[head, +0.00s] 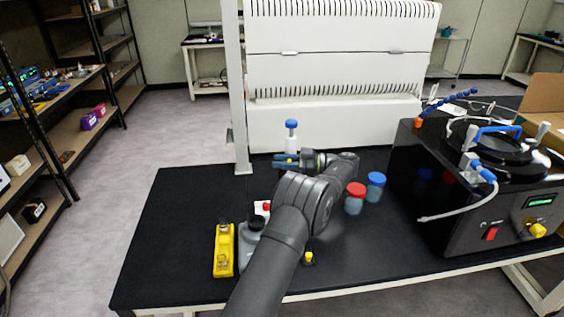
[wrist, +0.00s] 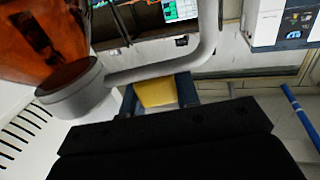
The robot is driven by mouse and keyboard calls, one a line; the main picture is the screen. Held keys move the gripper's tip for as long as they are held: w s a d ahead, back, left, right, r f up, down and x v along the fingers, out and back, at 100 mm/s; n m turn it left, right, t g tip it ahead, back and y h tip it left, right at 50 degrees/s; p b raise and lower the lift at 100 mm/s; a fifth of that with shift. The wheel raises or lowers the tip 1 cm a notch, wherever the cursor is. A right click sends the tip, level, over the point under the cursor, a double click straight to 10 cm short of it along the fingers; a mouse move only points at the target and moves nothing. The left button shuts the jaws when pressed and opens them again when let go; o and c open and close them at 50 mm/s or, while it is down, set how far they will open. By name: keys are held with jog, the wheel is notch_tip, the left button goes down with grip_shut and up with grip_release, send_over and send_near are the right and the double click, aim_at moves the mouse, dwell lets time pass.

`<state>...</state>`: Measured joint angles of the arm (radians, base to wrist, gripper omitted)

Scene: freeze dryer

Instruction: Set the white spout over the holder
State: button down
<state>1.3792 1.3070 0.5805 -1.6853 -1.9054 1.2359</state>
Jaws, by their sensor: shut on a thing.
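My gripper (head: 285,160) is over the back left part of the black table. In the wrist view its dark blue fingers (wrist: 157,96) are shut on a yellow piece (wrist: 155,92). A pale curved pipe with a round end (wrist: 75,88) lies just beyond the yellow piece; I cannot tell whether the two are joined. In the head view an upright white stem with a blue top (head: 291,132) shows right at the gripper; I cannot tell whether it is held. A thin white spout (head: 457,213) sticks out from the black freeze dryer (head: 425,190). I cannot pick out the holder for sure.
Jars with red (head: 355,197) and blue (head: 376,186) lids stand right of my arm. A yellow tool (head: 223,250) and a grey bottle (head: 248,243) are at the front left. A white post (head: 233,90) rises at the table's back edge. The table's left side is clear.

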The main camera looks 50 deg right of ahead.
jog(key=shift+r, duration=0.1)
jog(key=c, duration=1.4)
grip_release()
jog(key=shift+o, duration=0.2)
jog(key=v, duration=0.7)
jog(key=shift+s+d, duration=0.15)
jog(key=shift+s, duration=0.05)
